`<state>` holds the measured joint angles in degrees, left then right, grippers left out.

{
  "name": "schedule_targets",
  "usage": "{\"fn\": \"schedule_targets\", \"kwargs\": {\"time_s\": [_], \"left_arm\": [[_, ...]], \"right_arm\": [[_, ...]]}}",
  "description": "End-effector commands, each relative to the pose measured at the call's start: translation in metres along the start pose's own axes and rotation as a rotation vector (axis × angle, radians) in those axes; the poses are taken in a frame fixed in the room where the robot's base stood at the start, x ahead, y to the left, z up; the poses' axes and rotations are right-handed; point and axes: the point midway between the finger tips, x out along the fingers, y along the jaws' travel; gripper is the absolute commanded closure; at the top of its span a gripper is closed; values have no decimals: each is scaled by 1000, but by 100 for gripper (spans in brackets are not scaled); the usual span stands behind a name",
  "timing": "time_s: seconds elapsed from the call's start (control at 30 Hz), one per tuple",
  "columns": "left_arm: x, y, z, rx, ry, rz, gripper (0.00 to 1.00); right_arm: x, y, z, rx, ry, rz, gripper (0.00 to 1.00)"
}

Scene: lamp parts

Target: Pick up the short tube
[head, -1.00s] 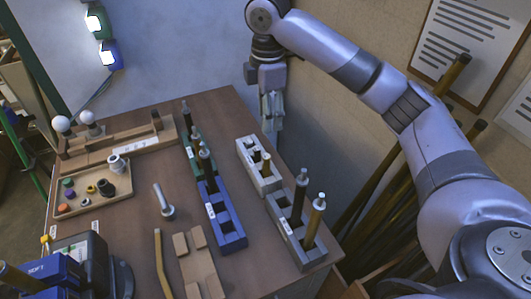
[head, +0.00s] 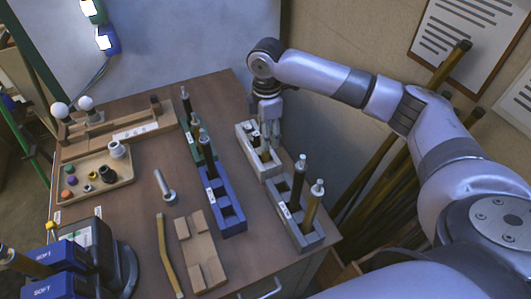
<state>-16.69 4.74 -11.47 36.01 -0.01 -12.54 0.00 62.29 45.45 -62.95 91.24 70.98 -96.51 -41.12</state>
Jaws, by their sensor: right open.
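A light grey holder (head: 268,174) stands at the back right of the table. Short tubes (head: 254,141) stand upright in it, partly hidden by my right gripper. My right gripper (head: 270,138) points down with its fingers open, right above or at the tops of these tubes. I cannot tell whether a finger touches a tube. My left gripper is out of view.
A darker grey holder (head: 307,238) with a tall black tube (head: 298,180) and a tall brass tube (head: 313,203) stands just in front. A blue holder (head: 231,212) and a green holder (head: 197,152) are to the left. A wall is behind.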

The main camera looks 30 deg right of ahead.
Motion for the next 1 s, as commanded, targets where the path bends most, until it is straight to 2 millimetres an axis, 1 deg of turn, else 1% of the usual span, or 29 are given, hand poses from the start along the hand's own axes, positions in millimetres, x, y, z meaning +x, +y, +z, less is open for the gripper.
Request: {"fn": "schedule_targets", "kwargs": {"time_s": [0.13,0.2,0.3,0.4,0.57,1.0], "left_arm": [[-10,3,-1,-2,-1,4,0],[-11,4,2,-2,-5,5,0],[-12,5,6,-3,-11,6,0],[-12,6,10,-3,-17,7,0],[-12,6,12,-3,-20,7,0],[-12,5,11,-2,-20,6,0]], "right_arm": [[21,-1,-2,0,-2,-4,57],[32,-1,-2,0,-2,-4,57],[42,0,-2,-1,-2,-1,57],[46,-1,-2,-2,-2,0,57],[46,0,-2,-2,-2,0,57],[46,0,-2,-1,-1,0,86]]}}
